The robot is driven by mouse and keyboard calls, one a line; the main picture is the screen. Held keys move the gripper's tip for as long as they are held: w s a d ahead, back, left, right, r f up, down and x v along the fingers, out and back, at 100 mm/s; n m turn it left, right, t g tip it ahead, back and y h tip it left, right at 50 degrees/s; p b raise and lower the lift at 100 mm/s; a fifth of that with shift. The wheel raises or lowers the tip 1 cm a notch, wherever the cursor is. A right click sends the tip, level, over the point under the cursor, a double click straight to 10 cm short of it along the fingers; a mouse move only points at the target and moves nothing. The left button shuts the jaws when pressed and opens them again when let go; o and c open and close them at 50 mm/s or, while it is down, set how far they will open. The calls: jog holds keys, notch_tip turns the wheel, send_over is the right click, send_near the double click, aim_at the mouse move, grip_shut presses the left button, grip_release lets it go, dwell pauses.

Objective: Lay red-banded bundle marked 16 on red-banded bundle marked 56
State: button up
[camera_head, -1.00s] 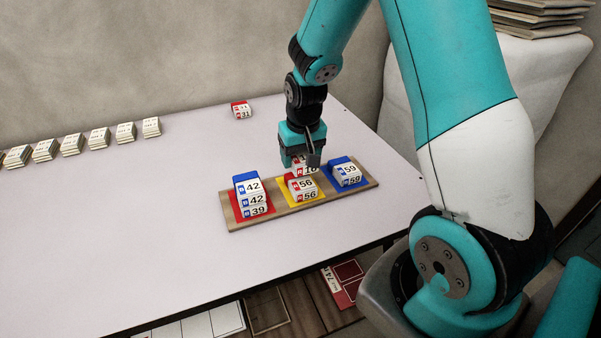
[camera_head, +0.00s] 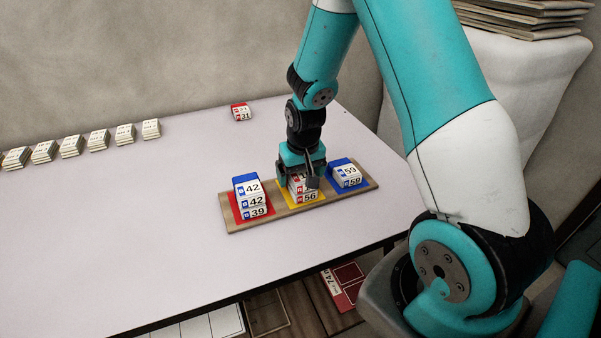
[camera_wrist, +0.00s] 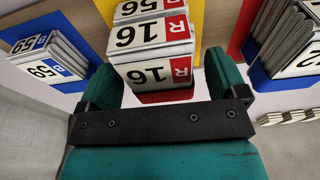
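The red-banded bundle marked 16 (camera_wrist: 152,55) lies between my gripper's two green fingers in the wrist view. In the head view my gripper (camera_head: 300,181) is low over the yellow pad, and its fingers hide most of this bundle. The red-banded bundle marked 56 (camera_head: 308,197) is on the yellow pad (camera_head: 287,203), directly below bundle 16; its label also shows in the wrist view (camera_wrist: 140,8). Bundle 16 appears to rest on it. A narrow gap seems to show beside the right finger, but I cannot tell whether the fingers grip the bundle.
Blue-banded bundles marked 42 and 39 (camera_head: 251,198) are stacked on the red pad at left. Bundles marked 59 (camera_head: 347,174) sit on the blue pad, close at right. All pads lie on a wooden board (camera_head: 238,226). A red-banded bundle 31 (camera_head: 241,113) lies farther back.

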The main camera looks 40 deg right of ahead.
aim_at(303, 176)
notch_tip(303, 176, up, 12)
jog(key=s+p, duration=0.1)
jog(key=s, duration=0.1)
jog(key=s+a+r+n+y, duration=0.1)
jog(key=s+a+r+n, duration=0.2)
jog(key=s+a, duration=0.3)
jog(key=s+a+r+n+g+y, duration=0.1)
jog(key=s+a+r+n+y, duration=0.1)
jog(key=s+a+r+n, duration=0.2)
jog(key=s+a+r+n+y, duration=0.1)
jog(key=s+a+r+n, duration=0.2)
jog(key=s+a, duration=0.7)
jog(key=shift+s+a+r+n+g+y, duration=0.15)
jog(key=shift+a+r+n+g+y, duration=0.25)
jog(key=shift+a, duration=0.85)
jog(key=shift+d+r, duration=0.1)
jog(key=shift+d, duration=0.05)
